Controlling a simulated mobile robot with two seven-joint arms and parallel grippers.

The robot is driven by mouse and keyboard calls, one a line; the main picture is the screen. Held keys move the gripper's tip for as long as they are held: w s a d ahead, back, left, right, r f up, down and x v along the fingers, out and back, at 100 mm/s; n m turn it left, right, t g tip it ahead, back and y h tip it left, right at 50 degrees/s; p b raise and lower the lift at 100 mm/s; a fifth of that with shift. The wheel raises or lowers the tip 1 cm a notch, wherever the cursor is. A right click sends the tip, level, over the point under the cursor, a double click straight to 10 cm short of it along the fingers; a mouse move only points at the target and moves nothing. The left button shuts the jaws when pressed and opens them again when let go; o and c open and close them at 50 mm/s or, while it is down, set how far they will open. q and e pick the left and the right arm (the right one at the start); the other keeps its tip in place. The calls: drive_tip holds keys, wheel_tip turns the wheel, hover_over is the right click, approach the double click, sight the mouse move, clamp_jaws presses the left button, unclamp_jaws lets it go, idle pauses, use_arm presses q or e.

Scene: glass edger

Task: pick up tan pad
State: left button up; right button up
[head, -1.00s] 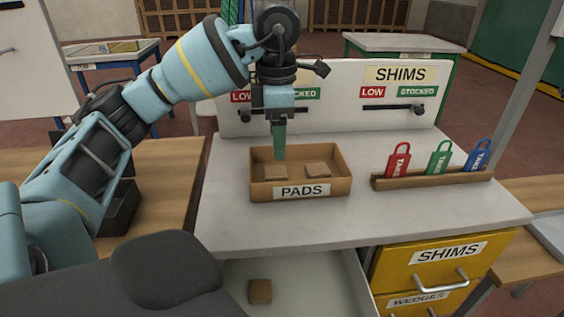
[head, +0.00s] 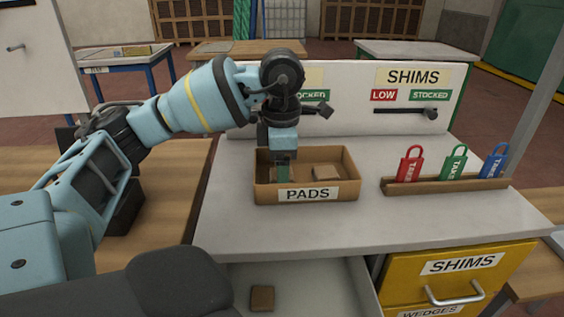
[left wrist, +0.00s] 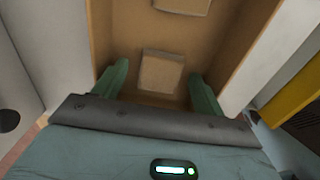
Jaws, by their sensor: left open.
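The tan box labelled PADS (head: 262,193) stands on the grey worktop and holds two tan pads. The left tan pad (head: 292,174) is partly hidden behind my left gripper (head: 283,176), which reaches down into the box. The right tan pad (head: 327,172) lies apart from it. In the left wrist view, the nearer tan pad (left wrist: 161,71) lies on the box floor between and slightly beyond the open green fingers (left wrist: 158,84). The farther pad (left wrist: 182,5) shows at the top edge. My right gripper is not in view.
A wooden rack (head: 440,186) with red, green and blue tags stands right of the box. A white board (head: 350,100) with SHIMS labels rises behind. The box walls stand close around my fingers. The worktop before the box is clear.

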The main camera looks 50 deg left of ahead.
use_arm(q)
drive_tip(key=c, duration=1.1)
drive_tip(key=shift+o, duration=0.2)
